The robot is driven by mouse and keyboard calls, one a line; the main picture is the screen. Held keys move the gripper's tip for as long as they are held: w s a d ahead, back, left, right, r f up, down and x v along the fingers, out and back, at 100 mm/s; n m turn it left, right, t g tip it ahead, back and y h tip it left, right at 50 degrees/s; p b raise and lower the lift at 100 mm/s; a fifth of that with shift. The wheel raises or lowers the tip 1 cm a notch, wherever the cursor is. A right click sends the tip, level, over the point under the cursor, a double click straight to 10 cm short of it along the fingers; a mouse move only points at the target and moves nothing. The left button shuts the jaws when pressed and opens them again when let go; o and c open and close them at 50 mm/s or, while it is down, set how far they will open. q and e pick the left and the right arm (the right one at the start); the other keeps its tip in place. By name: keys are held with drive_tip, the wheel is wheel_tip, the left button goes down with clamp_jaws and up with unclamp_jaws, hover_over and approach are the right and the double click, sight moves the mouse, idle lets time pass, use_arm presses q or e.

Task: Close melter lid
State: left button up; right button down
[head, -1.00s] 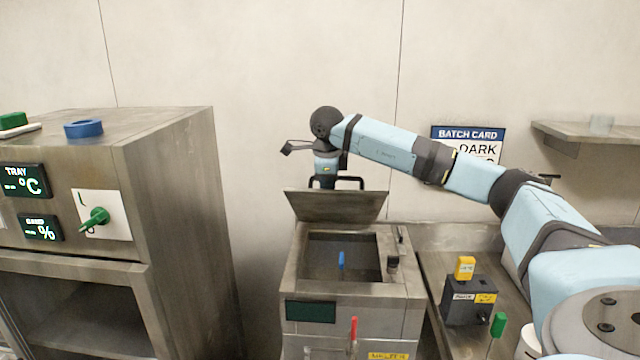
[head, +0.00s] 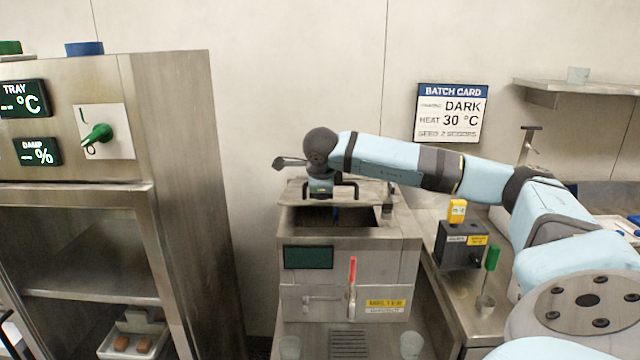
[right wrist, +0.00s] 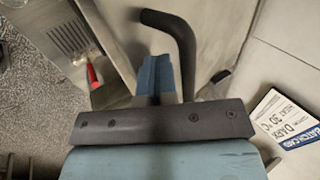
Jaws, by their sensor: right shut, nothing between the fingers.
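The melter (head: 345,262) is a steel box in the middle of the head view. Its lid (head: 345,197) is tilted forward over the opening; a dark gap (head: 325,217) still shows under its front edge. A black bar handle (head: 356,190) stands on the lid; in the right wrist view the bent black handle (right wrist: 180,40) is beside the fingers. My right gripper (head: 320,188) is at the lid's upper side, by the handle; its blue fingers (right wrist: 158,80) are shut and empty in the wrist view. Whether they touch the lid is unclear. My left gripper is out of view.
A steel cabinet (head: 180,180) with a green knob stands left. Right of the melter, a bench carries a dark box (head: 460,245) with a yellow top and a green-handled tool (head: 491,258). A red lever (head: 352,272) sits on the melter front. A batch card (head: 451,112) hangs behind.

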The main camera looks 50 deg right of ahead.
sight(322, 205)
drive_tip(key=f, duration=0.2)
drive_tip(key=f+b, duration=0.1)
drive_tip(key=shift+s+a, duration=0.25)
drive_tip(key=shift+s+a+f+b, duration=0.15)
drive_tip(key=shift+f+b, duration=0.2)
drive_tip(key=shift+f, duration=0.2)
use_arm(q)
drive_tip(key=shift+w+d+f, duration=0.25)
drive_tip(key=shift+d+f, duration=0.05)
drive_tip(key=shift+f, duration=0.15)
use_arm(e)
drive_tip(key=shift+f, duration=0.15)
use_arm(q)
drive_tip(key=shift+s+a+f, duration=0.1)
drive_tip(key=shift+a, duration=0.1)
